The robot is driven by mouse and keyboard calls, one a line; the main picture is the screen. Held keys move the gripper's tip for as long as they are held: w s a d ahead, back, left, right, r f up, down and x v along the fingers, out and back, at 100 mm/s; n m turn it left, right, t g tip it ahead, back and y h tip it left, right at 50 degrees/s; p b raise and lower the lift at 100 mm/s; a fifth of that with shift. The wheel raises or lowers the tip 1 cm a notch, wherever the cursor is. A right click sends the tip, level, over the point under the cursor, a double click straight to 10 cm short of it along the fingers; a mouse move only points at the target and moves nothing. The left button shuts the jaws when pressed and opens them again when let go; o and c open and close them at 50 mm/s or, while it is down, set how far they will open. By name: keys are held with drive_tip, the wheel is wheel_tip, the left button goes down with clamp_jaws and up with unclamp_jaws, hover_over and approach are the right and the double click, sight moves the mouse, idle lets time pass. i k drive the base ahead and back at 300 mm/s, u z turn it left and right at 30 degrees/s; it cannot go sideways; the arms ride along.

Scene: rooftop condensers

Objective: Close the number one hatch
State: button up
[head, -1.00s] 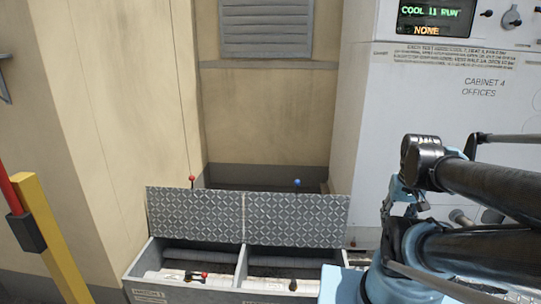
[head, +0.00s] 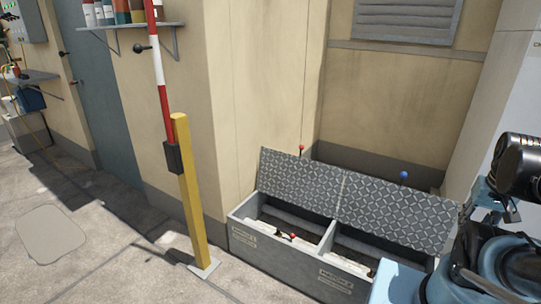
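A grey box with two compartments stands against the wall in the head view. Its left hatch lid (head: 298,181), patterned metal plate, is raised and leans back, with a red-knobbed lever (head: 301,149) behind its top edge. The right hatch lid (head: 395,212) is raised the same way, with a blue knob (head: 404,175) behind it. Both compartments are open. Labels on the front, left (head: 242,232) and right (head: 345,281), are too small to read surely, so I cannot tell which is number one. My arm shows at the right edge; my gripper is not visible.
A yellow post (head: 190,190) with a red and white pole (head: 160,75) stands left of the box. A wall shelf (head: 130,25) holds containers. The paved floor (head: 110,235) on the left is open. A pale cabinet (head: 495,110) is at right.

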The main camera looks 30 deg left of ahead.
sight(316, 187)
drive_tip(key=u, duration=0.65)
drive_tip(key=k, duration=1.1)
drive_tip(key=u, duration=0.55)
drive_tip(key=i, duration=0.85)
drive_tip(key=z, duration=0.05)
